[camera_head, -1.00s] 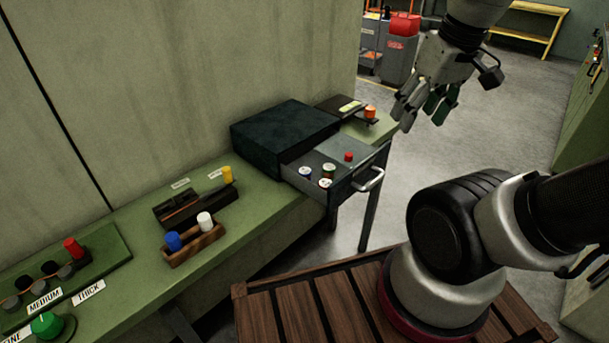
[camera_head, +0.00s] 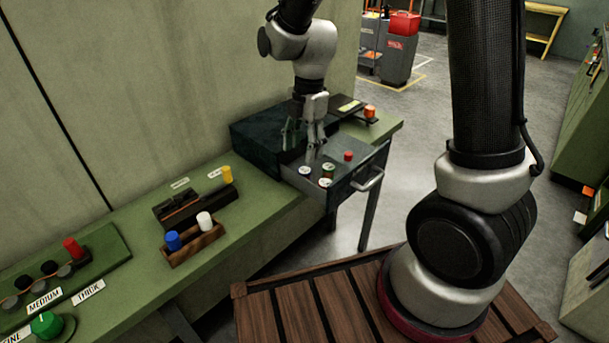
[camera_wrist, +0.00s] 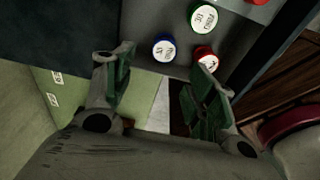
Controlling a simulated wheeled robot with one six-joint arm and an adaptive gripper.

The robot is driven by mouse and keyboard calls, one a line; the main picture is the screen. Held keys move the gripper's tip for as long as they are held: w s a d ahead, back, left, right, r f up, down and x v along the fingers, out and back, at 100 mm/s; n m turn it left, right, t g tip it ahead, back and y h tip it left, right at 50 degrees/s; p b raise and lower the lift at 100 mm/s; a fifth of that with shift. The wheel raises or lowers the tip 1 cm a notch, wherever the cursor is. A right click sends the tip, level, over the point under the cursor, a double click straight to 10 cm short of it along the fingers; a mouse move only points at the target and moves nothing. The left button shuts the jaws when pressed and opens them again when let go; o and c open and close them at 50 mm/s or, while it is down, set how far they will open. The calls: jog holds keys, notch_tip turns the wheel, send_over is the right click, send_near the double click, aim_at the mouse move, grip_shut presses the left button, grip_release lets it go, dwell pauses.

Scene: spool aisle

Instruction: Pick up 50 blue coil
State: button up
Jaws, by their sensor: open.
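The blue coil (camera_wrist: 164,47) stands in the open grey drawer, showing a white top with a blue rim; its printed number is too small to read surely. It also shows in the head view (camera_head: 305,172), near the drawer's left side. My gripper (camera_head: 311,140) is open and empty above the drawer, pointing down. In the wrist view its two fingers (camera_wrist: 164,68) are spread apart, with the blue coil beyond them, apart from both. A green-rimmed coil (camera_wrist: 203,18) and a red-rimmed coil (camera_wrist: 204,58) stand close by; the right finger comes near the red-rimmed one.
The drawer (camera_head: 351,176) is pulled out from a dark cabinet (camera_head: 262,132) on the green bench. A red piece (camera_head: 348,156) stands at its right. A wooden holder (camera_head: 197,246) with blue and white pegs stands on the bench at left.

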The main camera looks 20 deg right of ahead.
aim_at(305, 170)
notch_tip(305, 170, down, 8)
jog(key=shift+s+d+r, duration=0.1)
jog(key=shift+d, duration=0.05)
jog(key=c, duration=1.1)
